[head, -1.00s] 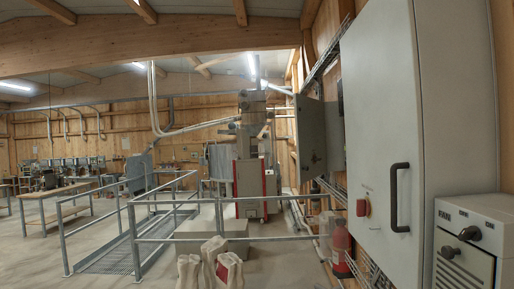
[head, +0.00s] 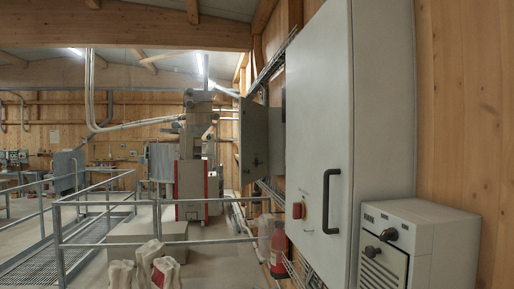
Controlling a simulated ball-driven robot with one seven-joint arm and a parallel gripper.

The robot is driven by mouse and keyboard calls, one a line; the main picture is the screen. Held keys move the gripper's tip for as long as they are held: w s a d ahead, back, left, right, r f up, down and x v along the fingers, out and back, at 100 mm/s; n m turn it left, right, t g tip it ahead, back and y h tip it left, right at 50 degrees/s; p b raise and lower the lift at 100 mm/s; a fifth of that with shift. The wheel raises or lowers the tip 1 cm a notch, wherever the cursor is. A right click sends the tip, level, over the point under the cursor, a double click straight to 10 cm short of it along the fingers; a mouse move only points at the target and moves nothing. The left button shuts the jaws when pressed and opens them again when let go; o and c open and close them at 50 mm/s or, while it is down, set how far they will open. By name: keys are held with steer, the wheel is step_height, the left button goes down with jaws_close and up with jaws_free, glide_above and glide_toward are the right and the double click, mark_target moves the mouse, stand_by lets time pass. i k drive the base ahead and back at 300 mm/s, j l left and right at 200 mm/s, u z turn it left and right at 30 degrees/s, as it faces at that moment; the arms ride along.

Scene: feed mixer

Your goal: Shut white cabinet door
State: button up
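A large white cabinet (head: 384,100) hangs on the wooden wall at the right. Its front door (head: 318,110) carries a black bar handle (head: 326,200) and a red switch (head: 297,210); no gap shows along its edge nearest me. Farther back on the same wall, a smaller pale grey cabinet door (head: 254,138) stands out from its box (head: 276,135), swung open. My gripper is not in view, so nothing shows of what it holds.
A white box unit with knobs (head: 415,240) sits right of the large cabinet. A red fire extinguisher (head: 278,250) stands below the wall. Sacks (head: 146,265) and grey railings (head: 160,238) stand at lower left. Clear floor shows between sacks and extinguisher.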

mark_target(253, 117)
steer(key=i+u, duration=0.15)
steer(key=i, duration=3.15)
steer(key=i+z, duration=0.15)
steer(key=i, duration=0.35)
steer(key=i+j+z, duration=0.1)
steer(key=i, duration=0.4)
steer(key=i+j+z, duration=0.15)
steer(key=i, duration=0.3)
